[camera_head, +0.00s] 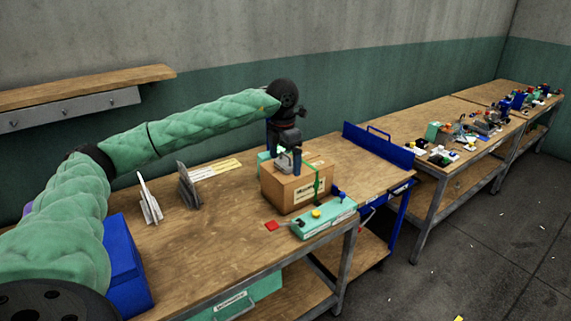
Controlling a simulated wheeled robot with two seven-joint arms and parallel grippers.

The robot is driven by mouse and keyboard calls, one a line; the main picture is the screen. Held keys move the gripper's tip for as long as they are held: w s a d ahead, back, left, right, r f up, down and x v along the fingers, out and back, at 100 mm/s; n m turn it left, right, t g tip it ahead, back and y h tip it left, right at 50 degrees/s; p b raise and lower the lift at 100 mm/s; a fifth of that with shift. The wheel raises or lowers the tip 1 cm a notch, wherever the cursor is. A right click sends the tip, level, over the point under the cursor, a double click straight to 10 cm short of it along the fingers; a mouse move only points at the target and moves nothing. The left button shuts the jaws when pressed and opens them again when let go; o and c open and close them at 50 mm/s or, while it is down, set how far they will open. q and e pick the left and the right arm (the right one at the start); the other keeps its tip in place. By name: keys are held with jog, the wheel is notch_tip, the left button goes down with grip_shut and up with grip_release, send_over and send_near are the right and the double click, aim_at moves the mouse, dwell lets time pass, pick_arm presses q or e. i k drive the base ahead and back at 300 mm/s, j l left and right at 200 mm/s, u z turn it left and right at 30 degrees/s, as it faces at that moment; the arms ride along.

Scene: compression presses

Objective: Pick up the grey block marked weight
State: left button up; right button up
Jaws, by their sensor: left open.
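The grey block (283,162) sits on top of a brown cardboard box (285,192) on the near workbench. Its marking is too small to read. My left gripper (285,158) points down from the end of the green-sleeved arm, directly over the block. Its fingers are open and reach down at either side of the block's upper part. I cannot tell whether they touch it. The gripper hides part of the block. My right gripper is out of view.
A green control box (324,219) with a yellow button and blue lever stands before the cardboard box. Grey upright plates (188,186) stand to the left. A blue cart (378,145) adjoins the bench's right end. Benches with many small parts run back right.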

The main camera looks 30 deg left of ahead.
aim_at(284, 163)
jog(key=i+j, duration=0.75)
jog(key=i, duration=0.05)
